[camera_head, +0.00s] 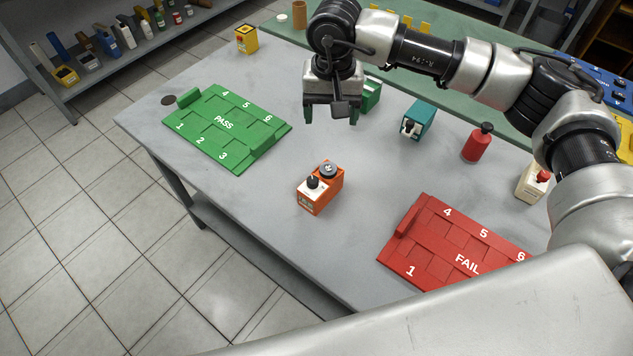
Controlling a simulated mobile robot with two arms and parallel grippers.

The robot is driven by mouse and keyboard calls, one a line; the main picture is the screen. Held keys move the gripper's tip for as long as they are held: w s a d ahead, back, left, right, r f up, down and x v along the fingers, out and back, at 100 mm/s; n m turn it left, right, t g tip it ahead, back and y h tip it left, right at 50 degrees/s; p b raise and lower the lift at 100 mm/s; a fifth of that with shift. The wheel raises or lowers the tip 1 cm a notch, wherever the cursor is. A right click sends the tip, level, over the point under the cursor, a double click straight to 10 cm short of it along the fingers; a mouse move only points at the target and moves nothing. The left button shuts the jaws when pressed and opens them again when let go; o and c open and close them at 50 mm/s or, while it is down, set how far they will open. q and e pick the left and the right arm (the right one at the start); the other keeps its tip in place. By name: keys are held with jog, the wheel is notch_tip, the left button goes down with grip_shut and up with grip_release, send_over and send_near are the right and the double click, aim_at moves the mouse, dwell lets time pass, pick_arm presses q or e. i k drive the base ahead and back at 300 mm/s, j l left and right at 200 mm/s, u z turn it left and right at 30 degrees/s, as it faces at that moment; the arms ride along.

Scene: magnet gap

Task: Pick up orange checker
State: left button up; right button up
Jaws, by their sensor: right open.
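The orange checker (320,190) is a small orange box with a pale front panel and dark knobs on top. It stands on the grey table (270,225) between the green PASS tray and the red FAIL tray. My right gripper (331,115) hangs over the back middle of the table, pointing down, open and apart from the checker. It is farther back than the checker. My left gripper does not show.
The green PASS tray (196,143) lies at left and the red FAIL tray (418,238) at right. A green box (372,95), a teal box (419,119), a red bottle (477,145), a cream box (531,183) and a yellow box (246,40) also stand there. The table around the checker is clear.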

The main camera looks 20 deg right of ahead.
aim_at(314, 200)
jog(key=k+j, duration=0.2)
jog(key=k, duration=0.25)
jog(key=k+j, duration=0.2)
jog(key=k, duration=0.3)
jog(key=k+j, duration=0.2)
jog(key=k, duration=0.25)
